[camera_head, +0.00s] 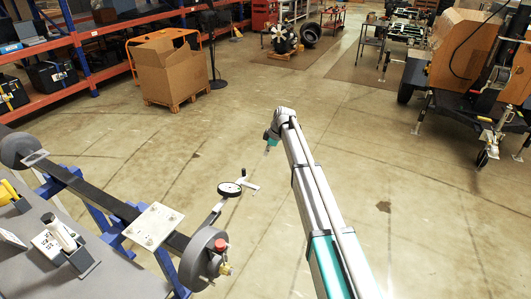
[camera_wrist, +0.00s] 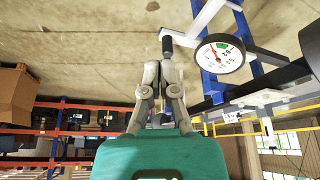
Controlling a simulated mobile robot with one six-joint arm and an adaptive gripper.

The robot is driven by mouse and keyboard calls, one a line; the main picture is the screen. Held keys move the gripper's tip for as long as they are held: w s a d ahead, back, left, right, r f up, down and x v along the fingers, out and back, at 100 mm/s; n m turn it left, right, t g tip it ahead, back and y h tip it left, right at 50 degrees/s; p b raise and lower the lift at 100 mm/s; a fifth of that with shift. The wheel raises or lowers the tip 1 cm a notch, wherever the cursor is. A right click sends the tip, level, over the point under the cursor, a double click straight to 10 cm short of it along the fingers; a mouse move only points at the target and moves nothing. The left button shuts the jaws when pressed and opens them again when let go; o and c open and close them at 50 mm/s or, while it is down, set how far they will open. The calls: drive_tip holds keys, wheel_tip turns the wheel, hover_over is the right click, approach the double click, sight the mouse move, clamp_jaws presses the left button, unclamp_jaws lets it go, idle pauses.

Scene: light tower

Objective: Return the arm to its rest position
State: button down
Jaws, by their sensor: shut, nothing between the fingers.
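My arm reaches up the middle of the head view. My gripper (camera_head: 268,149) hangs at its far end, small, pointing down beyond the gauge and apart from it. A white handle (camera_wrist: 195,28) appears close behind the tips in that view; I cannot tell the exact gap. A round dial gauge (camera_head: 230,189) stands beside the white handle (camera_head: 250,184) in the head view. The gauge face (camera_wrist: 220,53) also shows in the wrist view.
A grey cylindrical fitting (camera_head: 205,258) with a red knob and a dark bar on blue supports lie at lower left. A grey table (camera_head: 40,270) holds a white device. A cardboard box (camera_head: 168,72) and shelving stand behind. Open floor (camera_head: 430,210) lies right of my arm.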

idle(0.3)
drive_tip(key=s+d+m+h, duration=0.1)
drive_tip(key=s+d+m, duration=0.5)
drive_tip(key=s, duration=0.7)
drive_tip(key=s+d+f+m+h, duration=0.1)
drive_tip(key=s+d+m+h, duration=0.1)
drive_tip(key=s+d+m, duration=0.4)
drive_tip(key=s+d+m+h, duration=0.1)
drive_tip(key=s+d+m, duration=0.5)
drive_tip(key=s+d, duration=0.6)
drive_tip(key=s, duration=0.8)
drive_tip(key=shift+f, duration=0.15)
drive_tip(key=shift+d, duration=0.1)
